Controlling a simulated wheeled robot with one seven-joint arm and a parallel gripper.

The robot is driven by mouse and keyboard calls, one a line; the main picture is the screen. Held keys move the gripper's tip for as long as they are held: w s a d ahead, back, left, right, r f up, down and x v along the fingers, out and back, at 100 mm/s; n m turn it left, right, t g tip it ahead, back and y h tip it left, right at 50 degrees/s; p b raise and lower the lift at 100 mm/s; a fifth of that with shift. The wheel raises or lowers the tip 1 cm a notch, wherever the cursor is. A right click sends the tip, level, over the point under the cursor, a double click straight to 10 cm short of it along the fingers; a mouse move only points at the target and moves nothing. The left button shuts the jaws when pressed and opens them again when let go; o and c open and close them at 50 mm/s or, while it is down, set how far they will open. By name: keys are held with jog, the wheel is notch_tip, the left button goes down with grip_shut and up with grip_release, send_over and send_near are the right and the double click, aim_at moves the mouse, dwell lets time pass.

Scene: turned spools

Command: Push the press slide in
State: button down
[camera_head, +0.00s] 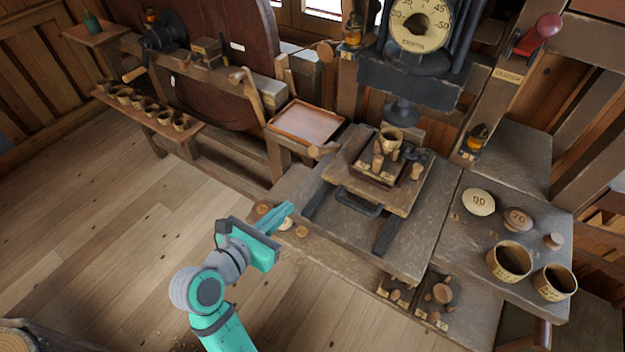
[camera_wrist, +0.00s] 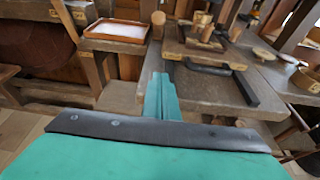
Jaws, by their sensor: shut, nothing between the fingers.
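The press slide (camera_head: 375,201) is a wooden board with a dark handle (camera_head: 358,202) on its front edge. It sits between two dark rails (camera_head: 386,236) on the bench, in front of the press. A small wooden block with a cup (camera_head: 389,140) and pegs on it rests on the slide. My gripper (camera_head: 288,209) is shut and empty, to the left of the slide's handle and apart from it. In the wrist view, my gripper (camera_wrist: 161,78) points toward the bench, with the slide's handle (camera_wrist: 209,69) to the right of its tips.
The press with a depth dial (camera_head: 419,25) stands behind the slide. Wooden discs (camera_head: 302,232) lie near my gripper at the bench edge. A tray (camera_head: 306,122) is at the left. Cups (camera_head: 509,262) and round weights (camera_head: 478,202) stand at the right.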

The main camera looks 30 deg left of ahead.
send_near(322, 175)
jog(key=x, duration=0.4)
jog(key=shift+w+f, duration=0.25)
jog(key=shift+f, duration=0.05)
jog(key=shift+w, duration=0.95)
